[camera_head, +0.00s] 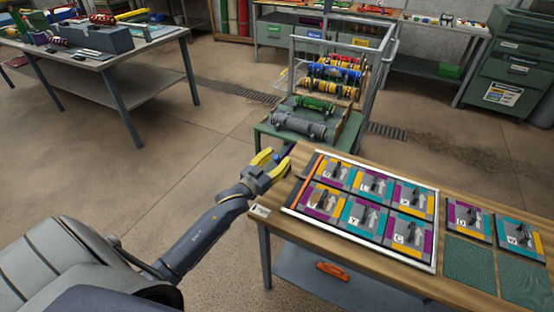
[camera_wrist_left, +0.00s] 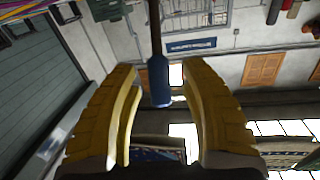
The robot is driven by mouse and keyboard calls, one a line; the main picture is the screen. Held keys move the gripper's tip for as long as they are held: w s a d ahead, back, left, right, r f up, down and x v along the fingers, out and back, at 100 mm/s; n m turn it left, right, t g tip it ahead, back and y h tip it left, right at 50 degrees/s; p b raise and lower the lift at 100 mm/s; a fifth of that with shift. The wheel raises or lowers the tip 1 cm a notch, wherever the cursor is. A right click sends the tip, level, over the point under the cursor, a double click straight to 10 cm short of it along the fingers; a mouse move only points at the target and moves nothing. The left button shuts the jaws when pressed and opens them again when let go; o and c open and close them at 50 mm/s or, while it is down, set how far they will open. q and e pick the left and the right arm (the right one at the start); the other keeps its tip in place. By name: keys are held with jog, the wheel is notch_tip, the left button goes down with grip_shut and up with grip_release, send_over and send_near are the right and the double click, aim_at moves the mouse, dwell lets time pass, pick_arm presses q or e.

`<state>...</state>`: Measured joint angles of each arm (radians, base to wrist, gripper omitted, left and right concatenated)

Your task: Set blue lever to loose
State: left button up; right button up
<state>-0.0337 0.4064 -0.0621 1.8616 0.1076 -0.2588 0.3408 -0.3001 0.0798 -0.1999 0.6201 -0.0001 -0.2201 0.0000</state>
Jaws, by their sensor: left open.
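The blue lever, a dark rod with a blue grip (camera_wrist_left: 159,80), shows in the left wrist view. Its grip hangs between the two yellow fingers of my left gripper (camera_wrist_left: 160,85), with gaps visible on both sides. In the head view my left gripper (camera_head: 273,161) is open at the left end of the wooden table, beside a small dark blue part that looks like the lever (camera_head: 284,153). The lever's base and any loose marking are not readable. My right gripper is not in view.
The wooden table (camera_head: 283,218) carries a white-framed board (camera_head: 436,235) of coloured tiles, with more tiles to the right. A green cart (camera_head: 262,136) with several rollers stands just behind. A workbench (camera_head: 150,52) is at the far left. Floor between is clear.

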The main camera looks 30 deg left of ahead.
pick_arm(q)
grip_shut()
dwell(0.3)
jog(key=shift+r, duration=0.15)
